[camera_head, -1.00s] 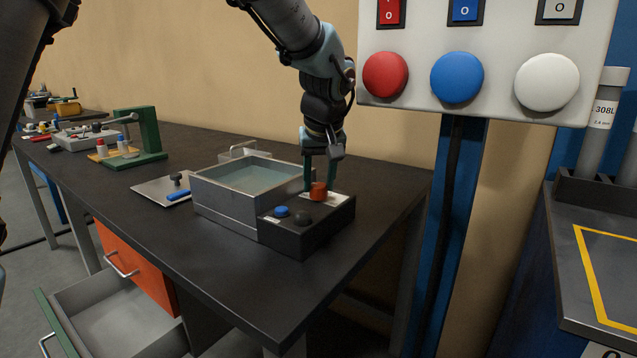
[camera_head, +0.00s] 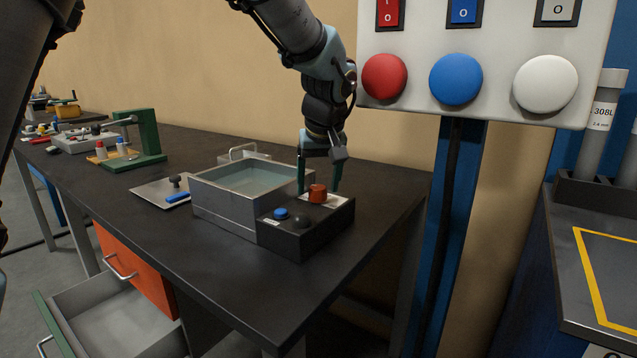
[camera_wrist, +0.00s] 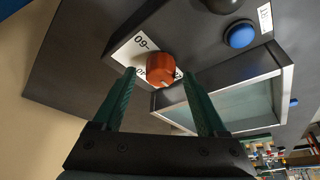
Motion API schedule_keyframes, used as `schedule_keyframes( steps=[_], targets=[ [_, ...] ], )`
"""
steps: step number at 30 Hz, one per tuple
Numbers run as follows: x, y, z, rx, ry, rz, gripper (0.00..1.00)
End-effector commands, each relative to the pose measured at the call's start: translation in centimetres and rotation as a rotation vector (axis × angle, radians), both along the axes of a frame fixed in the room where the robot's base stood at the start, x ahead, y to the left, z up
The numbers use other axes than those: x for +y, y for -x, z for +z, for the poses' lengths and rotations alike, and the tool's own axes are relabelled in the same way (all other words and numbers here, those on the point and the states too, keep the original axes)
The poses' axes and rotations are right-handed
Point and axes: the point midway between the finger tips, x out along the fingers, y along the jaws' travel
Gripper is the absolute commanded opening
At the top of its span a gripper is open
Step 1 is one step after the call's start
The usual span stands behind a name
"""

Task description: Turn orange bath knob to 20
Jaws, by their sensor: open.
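The orange bath knob (camera_head: 318,193) stands on a white dial plate (camera_head: 329,202) on top of the black control box (camera_head: 310,237). In the wrist view the orange knob (camera_wrist: 160,69) shows a small pale mark on its lower edge, and the dial plate (camera_wrist: 134,45) carries a readable "60"; other numbers are partly hidden. My gripper (camera_head: 319,192) is open, its green fingers on either side of the knob. In the wrist view my gripper's fingers (camera_wrist: 160,75) are wide apart with gaps to the knob. I cannot tell which number the knob points at.
A metal water bath (camera_head: 225,207) joins the box on the left. A blue button (camera_head: 281,212) and a black knob (camera_head: 302,220) sit on the box. A metal plate with a blue-handled tool (camera_head: 177,197) lies left of the bath. The front of the bench is clear.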

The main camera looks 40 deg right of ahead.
Motion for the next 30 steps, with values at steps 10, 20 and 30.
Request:
schedule_keyframes(
  steps=[10, 20, 30],
  targets=[
    [0.3, 0.6, 1.7, -0.001, 0.004, -0.001, 0.75],
    [1.5, 2.7, 7.5, -0.001, 0.004, -0.001, 0.75],
    [2.0, 3.6, 10.0, 0.000, 0.000, 0.000, 0.75]
  ],
)
